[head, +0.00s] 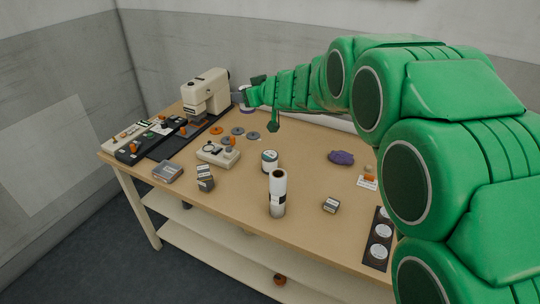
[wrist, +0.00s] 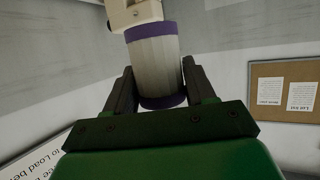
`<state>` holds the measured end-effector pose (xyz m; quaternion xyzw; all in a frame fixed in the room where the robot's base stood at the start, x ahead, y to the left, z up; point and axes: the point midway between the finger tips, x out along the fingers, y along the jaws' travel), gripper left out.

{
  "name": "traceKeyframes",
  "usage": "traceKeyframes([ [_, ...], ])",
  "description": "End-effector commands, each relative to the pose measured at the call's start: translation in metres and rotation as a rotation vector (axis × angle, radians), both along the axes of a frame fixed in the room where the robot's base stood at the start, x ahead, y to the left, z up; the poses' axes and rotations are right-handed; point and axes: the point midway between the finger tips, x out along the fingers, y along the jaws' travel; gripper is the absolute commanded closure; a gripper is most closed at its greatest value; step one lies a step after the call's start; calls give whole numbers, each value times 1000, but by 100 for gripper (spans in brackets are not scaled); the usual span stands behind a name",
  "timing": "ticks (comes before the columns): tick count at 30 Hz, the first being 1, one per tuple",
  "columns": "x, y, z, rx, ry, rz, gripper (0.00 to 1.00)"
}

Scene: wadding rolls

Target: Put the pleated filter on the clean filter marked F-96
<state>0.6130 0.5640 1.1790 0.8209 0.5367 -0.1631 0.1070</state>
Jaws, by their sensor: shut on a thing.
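My gripper (wrist: 160,88) is shut on the pleated filter (wrist: 156,62), a pale grey cylinder with a purple band at each end. In the head view my gripper (head: 246,95) is at the back of the table, right of the beige machine, and only a small purple-edged part of the filter (head: 247,109) shows under it. A dark strip with several white round discs (head: 380,231) lies at the table's right front, partly beside my arm. Its marks are too small to read, and I cannot tell which thing is marked F-96.
The beige machine (head: 207,88) stands close left of my gripper; a beige body (wrist: 133,14) shows just beyond the filter. Grey rings (head: 238,131), a white-and-dark cylinder (head: 278,196), a jar (head: 269,161) and a purple lump (head: 341,157) stand on the wooden table (head: 240,205).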

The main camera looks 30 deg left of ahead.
Motion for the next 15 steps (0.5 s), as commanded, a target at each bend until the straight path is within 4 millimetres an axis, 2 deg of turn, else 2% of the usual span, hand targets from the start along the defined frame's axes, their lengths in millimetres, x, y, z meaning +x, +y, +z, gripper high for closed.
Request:
traceKeyframes([
  [15,15,-23,-1,-3,1,127,76],
])
